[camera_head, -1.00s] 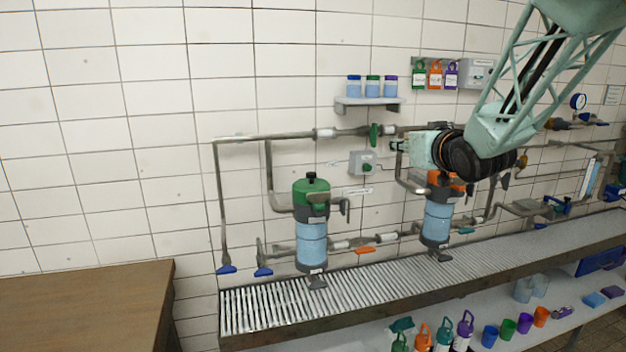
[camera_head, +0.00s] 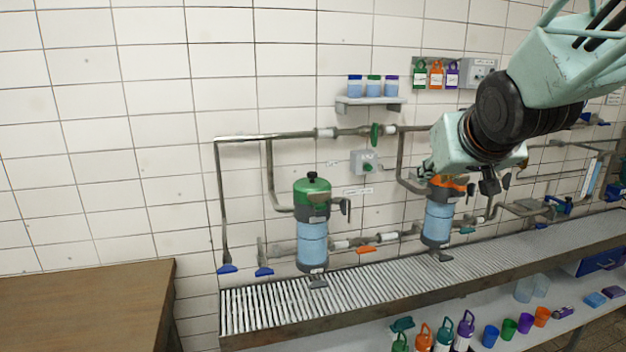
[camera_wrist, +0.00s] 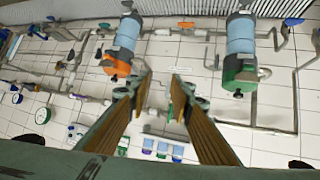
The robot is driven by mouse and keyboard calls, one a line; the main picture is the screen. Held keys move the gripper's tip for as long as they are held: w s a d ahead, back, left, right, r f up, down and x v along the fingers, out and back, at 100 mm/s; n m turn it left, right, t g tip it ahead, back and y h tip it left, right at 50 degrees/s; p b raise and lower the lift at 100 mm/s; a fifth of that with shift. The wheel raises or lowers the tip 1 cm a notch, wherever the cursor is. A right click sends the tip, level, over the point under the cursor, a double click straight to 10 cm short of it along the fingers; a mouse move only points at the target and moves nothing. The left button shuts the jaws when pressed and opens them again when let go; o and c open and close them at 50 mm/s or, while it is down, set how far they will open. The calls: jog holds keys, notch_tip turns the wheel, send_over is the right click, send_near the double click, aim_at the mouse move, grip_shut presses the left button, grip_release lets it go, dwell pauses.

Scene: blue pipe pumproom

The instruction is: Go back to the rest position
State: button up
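My gripper shows in the wrist view (camera_wrist: 160,90) as two long brown-padded fingers, spread well apart with nothing between them. In the head view my arm reaches in from the upper right, and its wrist hangs in front of the orange-topped filter (camera_head: 438,220), partly covering its top. The finger tips are hard to make out there. The green-topped filter (camera_head: 312,222) stands upright to the left, clear of my arm. In the wrist view, which looks upside down, the orange-topped filter (camera_wrist: 124,45) is upper left and the green-topped filter (camera_wrist: 240,50) upper right.
Pipes with valves run along the tiled wall. A small shelf (camera_head: 370,101) holds several jars, and tags hang on a board (camera_head: 436,60). A slatted grate (camera_head: 400,285) runs below the filters. A brown table (camera_head: 80,310) stands lower left. The wall at upper left is bare.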

jog(key=s+a+f+g, duration=0.2)
jog(key=s+f, duration=0.1)
jog(key=s, duration=1)
jog(key=s+a+f+g, duration=0.2)
jog(key=s, duration=1.2)
jog(key=s+a+f+g+y, duration=0.1)
jog(key=s+a+f+g, duration=0.1)
jog(key=s, duration=1.2)
jog(key=shift+f+g, duration=0.6)
jog(key=shift+f, duration=0.25)
